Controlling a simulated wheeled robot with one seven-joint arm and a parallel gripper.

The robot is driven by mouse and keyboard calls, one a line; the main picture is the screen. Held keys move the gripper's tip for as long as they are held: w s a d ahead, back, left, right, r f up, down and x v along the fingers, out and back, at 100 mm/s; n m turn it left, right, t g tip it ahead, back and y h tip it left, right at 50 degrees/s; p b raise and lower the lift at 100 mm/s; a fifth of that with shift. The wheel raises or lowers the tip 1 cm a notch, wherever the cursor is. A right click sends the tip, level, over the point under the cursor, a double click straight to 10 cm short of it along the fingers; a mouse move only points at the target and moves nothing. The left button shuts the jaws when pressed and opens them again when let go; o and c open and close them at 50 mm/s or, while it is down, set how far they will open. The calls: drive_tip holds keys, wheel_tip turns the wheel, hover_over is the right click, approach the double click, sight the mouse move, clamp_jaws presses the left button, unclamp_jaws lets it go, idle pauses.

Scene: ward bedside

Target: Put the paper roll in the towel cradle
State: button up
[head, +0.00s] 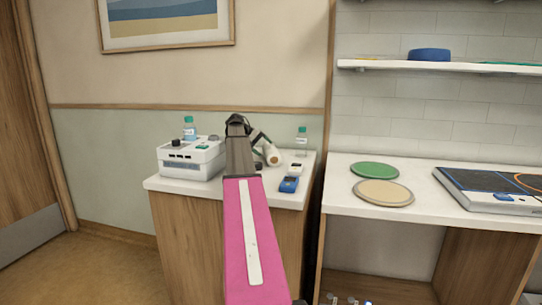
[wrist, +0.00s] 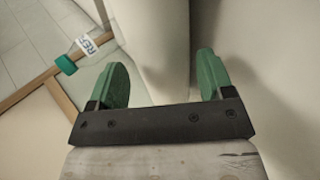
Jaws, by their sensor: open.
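The paper roll (head: 271,154) is white and lies on the bedside cabinet top, partly hidden behind my arm in the head view. In the wrist view a large pale rounded form, which looks like the paper roll (wrist: 150,40), stands between the green fingertips of my gripper (wrist: 164,62). The fingers are open, one on each side of it, with a visible gap at the right finger. Whether the left finger touches it I cannot tell. In the head view my arm hides most of the gripper. I cannot make out the towel cradle in either view.
A clear bottle (head: 302,142) and a blue handheld device (head: 289,184) are at right. The right counter holds a green disc (head: 375,170), beige disc (head: 383,193) and hob (head: 495,188).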

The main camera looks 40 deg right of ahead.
drive_tip(key=x, duration=0.3)
drive_tip(key=c, duration=0.8)
